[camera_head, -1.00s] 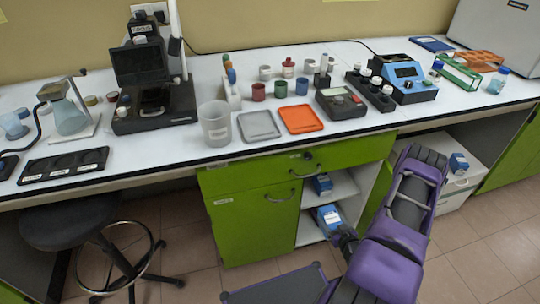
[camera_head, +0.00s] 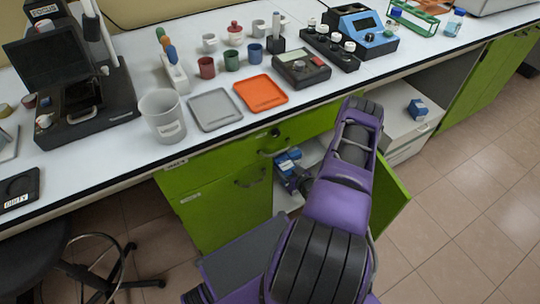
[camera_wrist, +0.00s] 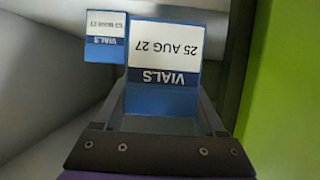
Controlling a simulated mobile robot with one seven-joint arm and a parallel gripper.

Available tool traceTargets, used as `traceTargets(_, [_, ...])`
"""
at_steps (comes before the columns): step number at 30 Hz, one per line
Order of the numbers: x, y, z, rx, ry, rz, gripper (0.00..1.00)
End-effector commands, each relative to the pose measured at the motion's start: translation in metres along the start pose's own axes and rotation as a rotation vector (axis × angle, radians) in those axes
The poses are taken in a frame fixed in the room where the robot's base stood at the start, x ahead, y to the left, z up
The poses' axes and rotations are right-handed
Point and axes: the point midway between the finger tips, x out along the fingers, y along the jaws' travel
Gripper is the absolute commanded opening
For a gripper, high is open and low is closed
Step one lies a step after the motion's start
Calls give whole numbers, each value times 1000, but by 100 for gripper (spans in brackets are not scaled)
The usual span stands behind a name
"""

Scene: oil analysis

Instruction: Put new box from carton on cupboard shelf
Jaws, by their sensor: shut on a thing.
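My gripper (camera_wrist: 160,125) is shut on a blue and white vials box (camera_wrist: 165,62), whose label reads "25 AUG 27". In the head view the held box (camera_head: 284,166) is at the cupboard opening, largely hidden by my gripper (camera_head: 299,184). A second blue vials box (camera_wrist: 105,38) stands farther in, to the left of the held one; its smaller date is hard to read. It also shows in the head view (camera_head: 291,154). The cupboard shelf (camera_head: 312,154) is white. I cannot tell whether the held box touches it.
The cupboard's green door (camera_head: 394,200) stands open right of my arm. A white carton (camera_head: 403,128) with a blue box (camera_head: 418,109) on or in it stands under the bench farther right. A stool (camera_head: 35,262) is at left.

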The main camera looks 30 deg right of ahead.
Motion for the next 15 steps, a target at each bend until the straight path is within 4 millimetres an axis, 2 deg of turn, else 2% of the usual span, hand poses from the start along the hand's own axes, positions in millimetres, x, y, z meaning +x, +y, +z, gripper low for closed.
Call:
traceTargets(1, [15, 0, -6, -3, 5, -2, 0])
traceTargets(6, [51, 0, -21, -2, 4, -1, 0])
traceTargets(15, [80, 0, -34, -1, 4, 0, 0])
